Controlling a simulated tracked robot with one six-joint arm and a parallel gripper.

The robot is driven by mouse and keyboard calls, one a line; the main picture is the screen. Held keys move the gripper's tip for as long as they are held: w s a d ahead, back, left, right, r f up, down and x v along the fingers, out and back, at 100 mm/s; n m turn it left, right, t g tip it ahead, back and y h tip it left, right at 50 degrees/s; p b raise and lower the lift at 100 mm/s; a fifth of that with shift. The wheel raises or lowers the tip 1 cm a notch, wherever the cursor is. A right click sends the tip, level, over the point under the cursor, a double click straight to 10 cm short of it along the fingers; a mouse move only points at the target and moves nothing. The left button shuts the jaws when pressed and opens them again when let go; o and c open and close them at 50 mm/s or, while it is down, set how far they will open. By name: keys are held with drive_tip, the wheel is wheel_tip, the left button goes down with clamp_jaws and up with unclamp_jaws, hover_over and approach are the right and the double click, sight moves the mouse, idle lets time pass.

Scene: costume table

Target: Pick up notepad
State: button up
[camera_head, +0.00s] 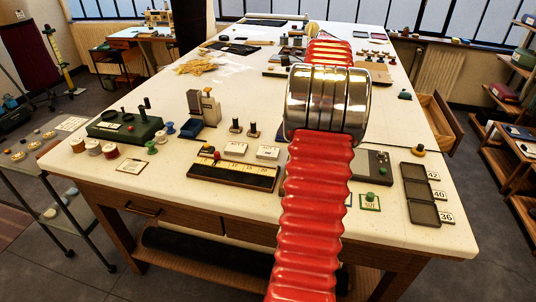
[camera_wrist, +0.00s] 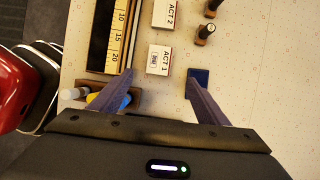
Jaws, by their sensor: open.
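Two small white label-topped pads lie on the table; one reads ACT 1 (camera_wrist: 158,59) and the other ACT 2 (camera_wrist: 165,14) in the wrist view. They also show in the head view, left (camera_head: 236,149) and right (camera_head: 267,152). I cannot tell for sure which thing is the notepad. My gripper (camera_wrist: 163,74) is open in the wrist view. Its fingers reach toward either side of the ACT 1 pad, with nothing held. Whether they are at the pad's height is unclear. In the head view my arm hides the gripper.
A ruler tray (camera_head: 233,176) lies near the pads. Two dark pegs (camera_wrist: 205,32) stand on their other side. A small brown holder (camera_wrist: 123,98) with pens is by the left finger.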

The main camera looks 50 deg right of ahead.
hover_over(269, 151)
drive_tip(key=s+d, duration=0.1)
drive_tip(key=s, duration=0.1)
drive_tip(key=f, duration=0.7)
drive_tip(key=shift+s+d+f, duration=0.1)
drive_tip(key=shift+d, duration=0.1)
drive_tip(key=shift+x, duration=2.6)
drive_tip(key=shift+s, duration=0.15)
drive_tip(key=shift+c, duration=0.2)
drive_tip(key=c, duration=1.2)
drive_tip(key=shift+o, duration=0.2)
wheel_tip(269, 151, up, 10)
